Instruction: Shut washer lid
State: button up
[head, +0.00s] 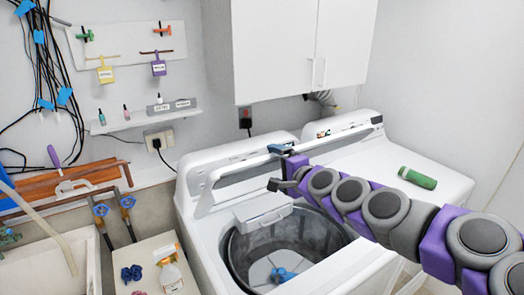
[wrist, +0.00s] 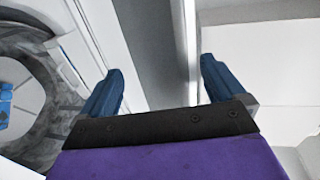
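The left top-loading washer (head: 215,232) has its white lid (head: 240,167) raised, leaning up at the back of the opening. The grey drum (head: 290,240) is exposed, with a blue item (head: 283,274) inside. It also shows at the left of the wrist view (wrist: 38,110).
A second machine (head: 365,165) with a closed top stands to the right, a green bottle (head: 417,178) on it. White cabinets (head: 285,50) hang above. A sink (head: 50,265) is at far left.

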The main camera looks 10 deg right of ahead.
jog(key=s+d+f+t+y+b, duration=0.1)
jog(key=s+f+b, duration=0.3)
jog(key=b, duration=0.2)
jog(key=shift+d+f+b, duration=0.15)
jog(key=shift+d+b, duration=0.15)
dwell(0.3)
jog(key=shift+t, duration=0.3)
jog(key=s+d+r, duration=0.3)
jog(key=s+r, duration=0.1)
jog(key=s, duration=0.3)
jog(key=shift+s+r, duration=0.15)
jog(key=shift+r, duration=0.2)
dwell(0.9)
jog(key=shift+o, duration=0.4)
jog(key=shift+d, duration=0.1)
